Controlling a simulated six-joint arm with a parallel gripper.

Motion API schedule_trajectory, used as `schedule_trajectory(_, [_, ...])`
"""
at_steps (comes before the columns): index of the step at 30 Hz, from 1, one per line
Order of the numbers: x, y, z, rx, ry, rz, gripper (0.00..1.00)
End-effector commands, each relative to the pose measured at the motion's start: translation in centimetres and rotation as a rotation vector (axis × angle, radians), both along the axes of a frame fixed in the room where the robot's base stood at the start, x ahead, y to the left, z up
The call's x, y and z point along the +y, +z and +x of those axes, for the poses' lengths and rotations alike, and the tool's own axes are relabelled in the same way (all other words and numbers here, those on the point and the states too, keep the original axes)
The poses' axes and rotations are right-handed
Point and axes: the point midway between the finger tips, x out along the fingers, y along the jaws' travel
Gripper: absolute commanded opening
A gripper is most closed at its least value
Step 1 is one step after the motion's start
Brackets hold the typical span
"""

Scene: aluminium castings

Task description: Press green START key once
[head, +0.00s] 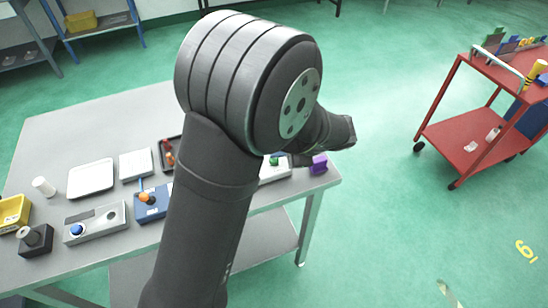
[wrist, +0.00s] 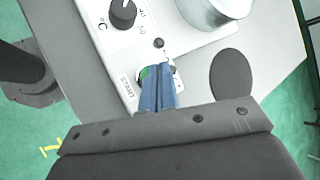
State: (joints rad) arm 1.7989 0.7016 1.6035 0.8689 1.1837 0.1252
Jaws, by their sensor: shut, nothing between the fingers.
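The green START key (wrist: 145,73) shows in the wrist view on a white control panel (wrist: 118,50). It is partly hidden behind my gripper's blue fingers. My gripper (wrist: 158,72) is shut and empty, its tips at the key. I cannot tell whether they touch it or hover above it. Small lettering runs beside the key, on its left. In the head view the white unit (head: 276,172) is partly hidden behind my arm, with a green spot on it, and my fingertips cannot be made out.
On the panel are a black knob (wrist: 122,13) and a small dark button (wrist: 158,43). A metal vessel (wrist: 212,8) stands close by, and a dark oval (wrist: 232,74) lies right of the fingers. A purple object (head: 319,163) sits near the table's right end. Several trays and boxes lie left.

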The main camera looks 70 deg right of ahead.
Motion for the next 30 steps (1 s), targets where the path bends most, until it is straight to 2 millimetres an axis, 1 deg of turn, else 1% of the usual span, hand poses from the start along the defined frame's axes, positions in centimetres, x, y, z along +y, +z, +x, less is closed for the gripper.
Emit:
schedule_trajectory(16, [0.02,-0.68,0.01,-0.001,0.001,0.0,0.0])
schedule_trajectory(25, [0.01,-0.59,0.0,0.0,0.0,0.0,0.0])
schedule_trajectory(30, [-0.02,0.05,-0.01,0.0,-0.001,-0.001,0.0])
